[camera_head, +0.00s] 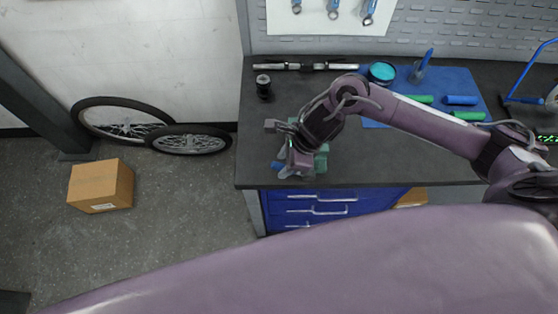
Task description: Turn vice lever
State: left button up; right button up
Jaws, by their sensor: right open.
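A green vice (321,161) stands at the front left corner of the dark workbench. My right gripper (285,149) is over the vice's left side and hides much of it. The gripper is open. The vice lever cannot be made out clearly behind the gripper, and I cannot tell whether the fingers touch it. My left gripper is not in view.
The workbench (252,150) has blue drawers (309,208) below. A black cylinder (263,86), a metal bar (305,66), a teal round tin (381,72) and a blue mat (466,79) lie farther back. Two wheels (188,142) and a cardboard box (100,186) are on the floor.

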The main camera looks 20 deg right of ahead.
aim_at(281, 165)
jog(key=x, duration=0.3)
jog(key=shift+w+p, duration=0.15)
jog(key=shift+p, duration=0.15)
jog(key=shift+f, duration=0.25)
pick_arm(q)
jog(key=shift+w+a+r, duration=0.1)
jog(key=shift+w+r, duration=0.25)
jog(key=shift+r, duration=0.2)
pick_arm(e)
grip_shut()
